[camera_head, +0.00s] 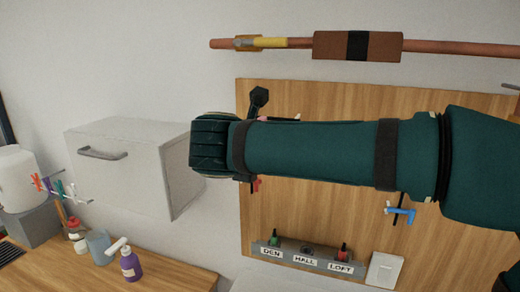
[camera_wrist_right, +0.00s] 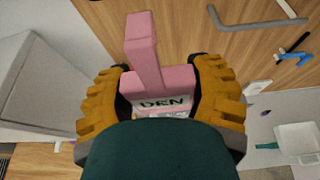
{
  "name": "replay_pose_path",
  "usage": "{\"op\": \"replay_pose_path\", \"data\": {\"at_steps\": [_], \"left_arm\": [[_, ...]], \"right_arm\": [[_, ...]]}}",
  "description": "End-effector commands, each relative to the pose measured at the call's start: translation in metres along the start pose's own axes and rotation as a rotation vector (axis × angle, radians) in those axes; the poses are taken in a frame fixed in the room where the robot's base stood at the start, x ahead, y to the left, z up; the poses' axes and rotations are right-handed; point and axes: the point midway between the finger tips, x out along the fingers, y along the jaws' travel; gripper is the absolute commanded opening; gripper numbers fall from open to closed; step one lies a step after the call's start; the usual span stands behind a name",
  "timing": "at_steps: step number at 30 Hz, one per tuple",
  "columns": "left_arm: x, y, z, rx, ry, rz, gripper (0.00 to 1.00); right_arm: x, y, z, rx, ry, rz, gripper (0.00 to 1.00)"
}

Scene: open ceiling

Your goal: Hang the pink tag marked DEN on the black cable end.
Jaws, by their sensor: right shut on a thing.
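The pink tag marked DEN (camera_wrist_right: 160,85) shows in the right wrist view, with its long narrow arm pointing up and away. My right gripper (camera_wrist_right: 165,90) is shut on it, one yellow pad on each side of the tag. In the head view my teal right arm crosses the wooden board and hides the fingers. A thin black piece crosses a blue clip (camera_wrist_right: 294,57) in the wrist view. The black piece (camera_head: 397,207) also shows on the board in the head view; I cannot tell if it is the black cable end. My left gripper is out of view.
A grey block (camera_head: 300,256) labelled DEN, HALL and LOFT sits low on the wooden board (camera_head: 330,215). A copper pipe (camera_head: 455,48) runs above. A white cabinet (camera_head: 125,165) hangs left, above a counter with a purple bottle (camera_head: 131,267) and a mug rack.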

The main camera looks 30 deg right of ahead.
Motion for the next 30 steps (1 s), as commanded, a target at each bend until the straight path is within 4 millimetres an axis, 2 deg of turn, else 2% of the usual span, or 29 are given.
{"op": "replay_pose_path", "data": {"at_steps": [30], "left_arm": [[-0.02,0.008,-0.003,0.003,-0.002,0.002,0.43]], "right_arm": [[0.068,0.0,0.028,0.0,0.001,-0.002,0.22]]}}
